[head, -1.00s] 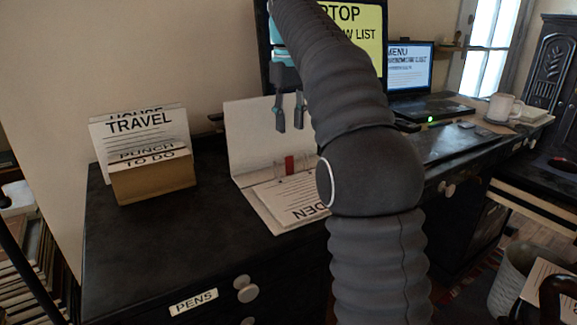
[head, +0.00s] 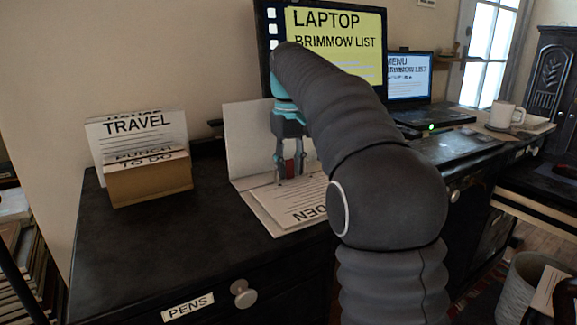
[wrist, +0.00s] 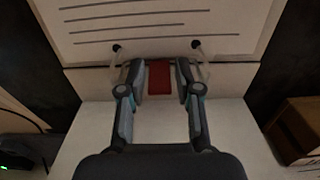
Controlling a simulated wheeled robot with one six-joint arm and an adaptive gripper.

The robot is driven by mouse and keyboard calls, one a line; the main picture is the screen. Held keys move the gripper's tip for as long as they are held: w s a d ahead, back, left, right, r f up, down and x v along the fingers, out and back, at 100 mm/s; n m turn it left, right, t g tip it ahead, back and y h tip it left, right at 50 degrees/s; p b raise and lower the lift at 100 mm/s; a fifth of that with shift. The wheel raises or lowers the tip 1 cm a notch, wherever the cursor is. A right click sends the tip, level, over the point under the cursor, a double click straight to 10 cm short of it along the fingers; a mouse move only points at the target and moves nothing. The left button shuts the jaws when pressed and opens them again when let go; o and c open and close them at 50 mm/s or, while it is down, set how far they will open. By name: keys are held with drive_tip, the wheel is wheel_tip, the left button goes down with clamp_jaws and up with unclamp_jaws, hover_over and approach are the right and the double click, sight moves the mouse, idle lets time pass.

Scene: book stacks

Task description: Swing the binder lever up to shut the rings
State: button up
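The open binder (head: 248,138) lies on the dark desk, its far cover standing up against the wall side. Punched sheets (head: 300,203) lie on its near half. The red lever (head: 290,168) is at the spine; it also shows in the wrist view (wrist: 160,77). Clear rings (wrist: 198,50) pass near the sheet's two holes; whether they are shut I cannot tell. My gripper (head: 289,178) points down at the spine. In the wrist view my gripper (wrist: 160,84) has its fingers apart, one on each side of the lever, with narrow gaps seeming to show.
A letter holder (head: 150,182) with cards stands to the left. A monitor (head: 330,40) is behind my arm, and a laptop (head: 408,80) and a mug (head: 502,114) are farther right. The desk top (head: 130,240) in front of the letter holder is clear.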

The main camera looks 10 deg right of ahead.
clamp_jaws()
drive_tip(key=shift+s+f+b, duration=0.1)
drive_tip(key=shift+f+b, duration=0.1)
drive_tip(key=shift+b, duration=0.3)
drive_tip(key=shift+s+d+r+t+b, duration=0.1)
drive_tip(key=shift+s+t+b, duration=0.05)
drive_tip(key=shift+t+b, duration=0.6)
drive_tip(key=shift+r, duration=0.1)
unclamp_jaws()
wheel_tip(320, 180, up, 12)
drive_tip(key=s, duration=0.1)
drive_tip(key=shift+s+d, duration=0.2)
drive_tip(key=shift+s, duration=0.05)
